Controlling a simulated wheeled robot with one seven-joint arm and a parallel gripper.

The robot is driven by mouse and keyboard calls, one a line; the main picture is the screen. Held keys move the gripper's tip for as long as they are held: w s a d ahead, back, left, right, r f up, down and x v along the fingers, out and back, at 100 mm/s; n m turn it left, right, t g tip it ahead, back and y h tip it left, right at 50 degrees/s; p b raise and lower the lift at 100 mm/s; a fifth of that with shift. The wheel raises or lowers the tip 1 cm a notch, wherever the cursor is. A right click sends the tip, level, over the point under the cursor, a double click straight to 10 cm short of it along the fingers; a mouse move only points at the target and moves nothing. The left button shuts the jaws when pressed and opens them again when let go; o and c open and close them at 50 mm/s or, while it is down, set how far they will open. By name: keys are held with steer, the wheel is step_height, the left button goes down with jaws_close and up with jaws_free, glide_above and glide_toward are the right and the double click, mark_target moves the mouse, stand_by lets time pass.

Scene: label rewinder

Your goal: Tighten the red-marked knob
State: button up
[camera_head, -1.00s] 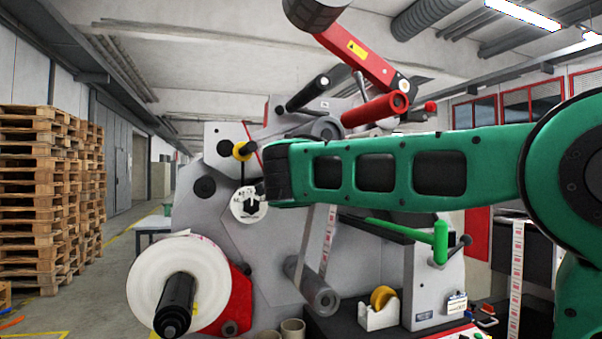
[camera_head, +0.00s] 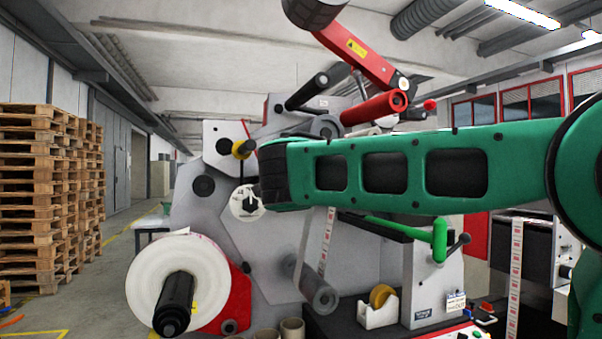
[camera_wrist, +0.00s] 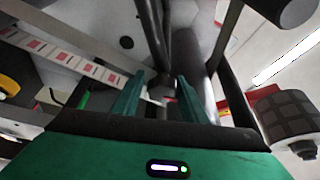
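A black knob with a yellow ring (camera_head: 243,149) and a thin red strip beside it sits on the machine's upper left in the head view. Below it is a black knob on a white marked dial (camera_head: 249,203), close to the left end of my green arm. I cannot tell which knob is the red-marked one, or whether another is hidden behind the arm. My gripper is hidden in the head view. In the wrist view my gripper (camera_wrist: 160,78) has its two green fingers apart, with dark rods and rollers beyond them. No held object is discernible.
The label rewinder (camera_head: 285,245) fills the centre, with a large white roll (camera_head: 145,285) at lower left and a red arm (camera_head: 360,55) above. A green bar (camera_head: 400,232) juts out below my arm. A printed label strip (camera_wrist: 60,52) crosses the wrist view. Pallets (camera_head: 45,200) stand left.

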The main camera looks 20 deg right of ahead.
steer(key=v, duration=0.8)
steer(key=shift+s, duration=0.15)
steer(key=shift+f, duration=0.1)
steer(key=s+d+f+n+g+y, duration=0.1)
steer(key=s+d+f+n+g, duration=0.3)
steer(key=d+f, duration=0.8)
steer(key=s+d+f+n+g, duration=0.3)
steer(key=s+d+f+g, duration=0.4)
steer(key=f, duration=0.8)
steer(key=s+f+n+g+y, duration=0.3)
steer(key=s+f, duration=0.6)
steer(key=s, duration=0.4)
steer(key=s+a+f+n+g+y, duration=0.1)
steer(key=s+f+n+g+y, duration=0.2)
steer(key=s+f, duration=0.6)
steer(key=s, duration=0.3)
steer(key=shift+s+g, duration=0.3)
steer(key=shift+s, duration=0.05)
